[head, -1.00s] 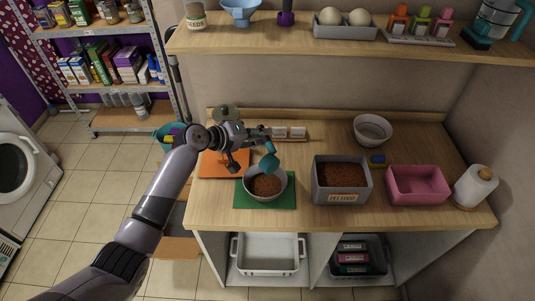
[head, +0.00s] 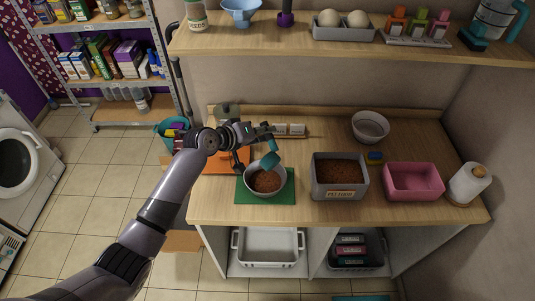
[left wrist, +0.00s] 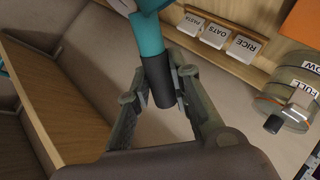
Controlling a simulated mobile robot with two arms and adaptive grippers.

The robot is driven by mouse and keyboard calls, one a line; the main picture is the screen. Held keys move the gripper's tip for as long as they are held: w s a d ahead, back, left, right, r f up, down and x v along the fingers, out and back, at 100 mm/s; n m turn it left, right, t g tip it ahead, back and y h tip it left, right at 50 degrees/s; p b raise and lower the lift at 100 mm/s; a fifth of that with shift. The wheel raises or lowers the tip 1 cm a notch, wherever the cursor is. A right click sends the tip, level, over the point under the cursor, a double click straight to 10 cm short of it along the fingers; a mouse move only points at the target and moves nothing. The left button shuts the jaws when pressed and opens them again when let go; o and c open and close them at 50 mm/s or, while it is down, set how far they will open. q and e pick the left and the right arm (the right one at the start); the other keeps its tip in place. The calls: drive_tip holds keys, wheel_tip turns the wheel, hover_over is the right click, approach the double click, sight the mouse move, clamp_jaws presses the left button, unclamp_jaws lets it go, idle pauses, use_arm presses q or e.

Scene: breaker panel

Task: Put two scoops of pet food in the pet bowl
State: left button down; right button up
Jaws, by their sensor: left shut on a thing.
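My left gripper (head: 262,133) is shut on the dark handle of a teal scoop (head: 271,154). The scoop is tilted steeply at the back rim of the pet bowl (head: 249,184); I cannot tell if it touches. In the left wrist view the fingers (left wrist: 160,88) close around the dark grip, with the teal shaft (left wrist: 149,38) above. The grey bowl stands on a green mat (head: 284,196) and has brown pet food (head: 266,182) in it. A grey bin (head: 340,194) labelled PET FOOD, full of brown food, stands to the right. My right gripper is out of view.
An orange board (head: 222,165) lies left of the bowl. A shelf (head: 400,52) overhangs the back.

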sight(272, 140)
use_arm(q)
drive_tip(key=shift+s+d+r, duration=0.15)
drive_tip(key=shift+d+r, duration=0.05)
drive_tip(key=shift+r, duration=0.15)
drive_tip(key=shift+s+d+r+m+t, duration=0.1)
drive_tip(key=shift+s+d+m+t, duration=0.1)
drive_tip(key=shift+m+t, duration=0.15)
drive_tip(key=shift+s+d+r+m+t+y, duration=0.45)
drive_tip(key=shift+s+d+r+m+y, duration=0.2)
drive_tip(key=shift+r+m, duration=0.2)
drive_tip(key=shift+s+d+r+m+t+y, duration=0.4)
drive_tip(key=shift+s+d+m+t, duration=0.2)
drive_tip(key=shift+s+m, duration=0.1)
drive_tip(key=shift+s+d+r+m+t+y, duration=0.35)
drive_tip(key=shift+s+d+m+t, duration=0.2)
drive_tip(key=shift+m, duration=0.15)
drive_tip(key=shift+f, duration=0.1)
drive_tip(key=s+d+m+t+b, duration=0.2)
drive_tip(key=m+b, duration=0.1)
drive_tip(key=shift+y, duration=0.4)
